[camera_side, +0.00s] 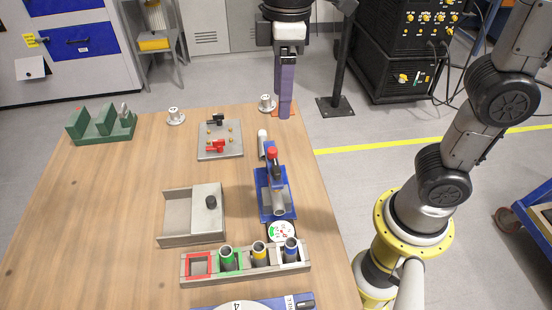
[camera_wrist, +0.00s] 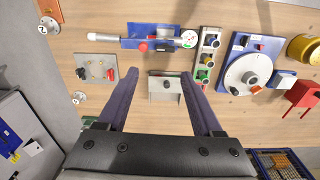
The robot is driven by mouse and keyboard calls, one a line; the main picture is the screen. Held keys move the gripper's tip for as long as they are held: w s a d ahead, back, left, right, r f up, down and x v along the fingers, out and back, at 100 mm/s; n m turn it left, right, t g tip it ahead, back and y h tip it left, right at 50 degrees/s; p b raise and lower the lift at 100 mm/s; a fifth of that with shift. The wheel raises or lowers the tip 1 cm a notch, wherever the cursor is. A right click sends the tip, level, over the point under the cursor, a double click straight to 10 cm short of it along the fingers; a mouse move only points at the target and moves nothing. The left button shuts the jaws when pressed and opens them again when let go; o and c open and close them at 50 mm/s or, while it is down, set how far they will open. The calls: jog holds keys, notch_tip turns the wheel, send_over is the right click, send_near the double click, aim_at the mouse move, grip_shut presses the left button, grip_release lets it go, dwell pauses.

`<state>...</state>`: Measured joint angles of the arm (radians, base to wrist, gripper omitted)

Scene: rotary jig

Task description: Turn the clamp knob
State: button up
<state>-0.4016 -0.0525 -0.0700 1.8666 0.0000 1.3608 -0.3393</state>
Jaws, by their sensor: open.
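A blue fixture (camera_side: 261,203) stands at the right side of the table and carries a grey tube, a gauge (camera_side: 281,231) and an upright black post with a red knob (camera_side: 272,152). I cannot tell for certain that this red knob is the clamp knob. In the wrist view the blue fixture (camera_wrist: 130,31) lies above the fingers, with the red knob (camera_wrist: 143,47) at its lower edge and the gauge (camera_wrist: 188,39) at its right end. My gripper (camera_side: 285,115) points down near the table's back right corner, apart from the fixture. Its purple fingers (camera_wrist: 161,77) are wide apart and empty.
A grey plate (camera_side: 233,152) bears red and black handles. A grey tray (camera_side: 176,218) with a black-knobbed block, a tube rack (camera_side: 202,283) and a green holder (camera_side: 123,135) also stand on the table. The table's left side is clear.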

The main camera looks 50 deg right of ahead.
aim_at(276, 166)
jog(key=shift+n, duration=0.3)
jog(key=f, duration=0.5)
jog(key=a+f, duration=0.1)
jog(key=f, duration=0.9)
jog(key=shift+a, duration=0.3)
grip_shut()
jog(key=shift+m, duration=0.4)
jog(key=m, duration=0.5)
jog(key=shift+m, duration=0.3)
jog(key=m, duration=0.5)
jog(key=shift+m, duration=0.3)
